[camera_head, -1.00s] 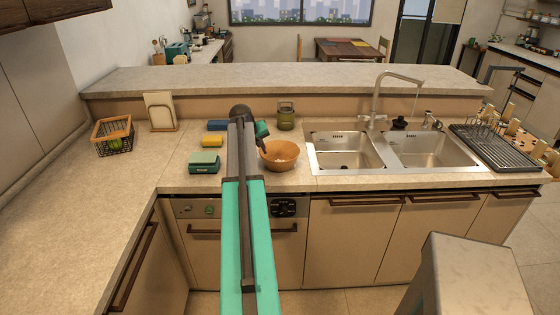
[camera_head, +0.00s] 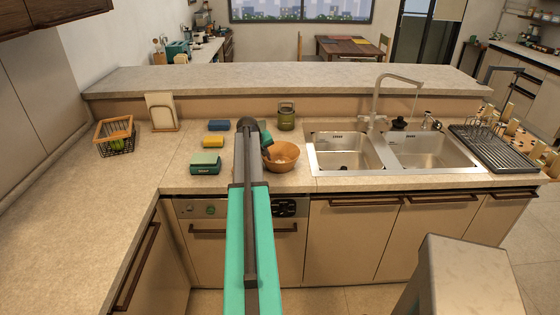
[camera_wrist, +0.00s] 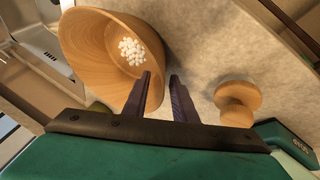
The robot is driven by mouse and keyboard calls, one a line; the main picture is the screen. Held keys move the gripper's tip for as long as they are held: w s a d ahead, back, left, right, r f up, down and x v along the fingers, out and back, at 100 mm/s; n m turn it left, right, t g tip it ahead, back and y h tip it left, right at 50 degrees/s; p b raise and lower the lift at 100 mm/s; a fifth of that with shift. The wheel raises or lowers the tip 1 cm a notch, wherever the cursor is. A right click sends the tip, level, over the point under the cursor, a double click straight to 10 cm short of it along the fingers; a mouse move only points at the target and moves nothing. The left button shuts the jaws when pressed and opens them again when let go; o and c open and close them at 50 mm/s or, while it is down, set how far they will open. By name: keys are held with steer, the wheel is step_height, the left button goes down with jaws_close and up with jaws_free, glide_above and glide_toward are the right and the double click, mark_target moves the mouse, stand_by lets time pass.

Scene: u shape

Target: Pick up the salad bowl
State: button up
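The salad bowl, a round wooden bowl (camera_head: 284,158), stands on the counter left of the sink. In the wrist view the bowl (camera_wrist: 95,50) fills the upper left, with small white pieces inside. My gripper (camera_head: 266,157) is at the bowl's left side in the head view, its tips hard to make out there. In the wrist view my gripper (camera_wrist: 160,76) has two dark fingers with a gap between them. The left finger overlaps the bowl's near right wall; the right finger is over bare counter. I cannot tell whether either touches the bowl.
A wooden knob-shaped object (camera_wrist: 237,100) stands right of the fingers. A green canister (camera_head: 286,116) stands behind the bowl. The sink (camera_head: 345,153) is to the right.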

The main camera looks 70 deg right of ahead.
stand_by(0.5)
jaws_close()
steer(key=shift+r, duration=0.2)
steer(key=shift+r+b, duration=1.05)
steer(key=shift+r, duration=0.55)
steer(key=s+a+r+b, duration=0.1)
steer(key=s+a+b, duration=0.3)
steer(key=s+a, duration=0.6)
steer(key=shift+a+r, duration=0.25)
steer(key=shift+a, duration=1.05)
steer(key=shift+w, duration=0.15)
